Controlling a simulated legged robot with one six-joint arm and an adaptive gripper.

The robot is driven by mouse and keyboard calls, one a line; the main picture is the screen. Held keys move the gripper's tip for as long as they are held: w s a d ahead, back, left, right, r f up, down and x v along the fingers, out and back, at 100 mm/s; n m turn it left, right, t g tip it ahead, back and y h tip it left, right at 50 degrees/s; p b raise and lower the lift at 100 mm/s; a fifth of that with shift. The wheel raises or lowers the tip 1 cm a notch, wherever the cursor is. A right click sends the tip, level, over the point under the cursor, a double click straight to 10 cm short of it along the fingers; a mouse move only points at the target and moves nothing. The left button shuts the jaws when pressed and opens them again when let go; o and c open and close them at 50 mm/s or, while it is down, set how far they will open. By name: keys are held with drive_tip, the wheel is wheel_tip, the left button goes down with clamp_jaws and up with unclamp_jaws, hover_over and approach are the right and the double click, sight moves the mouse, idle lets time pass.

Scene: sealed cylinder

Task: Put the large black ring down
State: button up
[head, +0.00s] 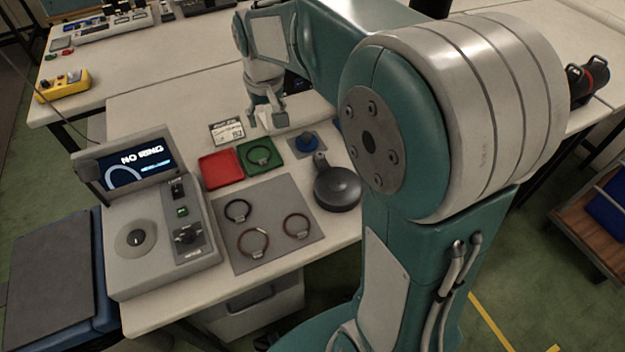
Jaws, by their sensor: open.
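A dark ring with a small pale tag lies in the green tray (275,147); this ring (250,156) looks black. Another black ring (228,211) with a tag lies on the grey mat (270,202), at its upper left. I cannot tell for sure which of the two is the larger. My gripper (268,122) is beyond the green tray, pointing down, open, with no ring seen between its fingers. It is apart from both rings.
Two brown rings (253,255) (296,237) lie on the mat. An empty red tray (220,168) stands left of the green one. A machine with a screen reading "NO RING" (140,167) is at left. A round dark grey device (338,188) and a blue-topped piece (307,140) are at right.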

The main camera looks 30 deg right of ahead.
drive_tip(key=s+r+t, duration=0.3)
drive_tip(key=s, duration=1.9)
drive_tip(key=shift+s+t, duration=0.2)
drive_tip(key=shift+t, duration=0.1)
drive_tip(key=shift+r, duration=0.1)
idle(0.6)
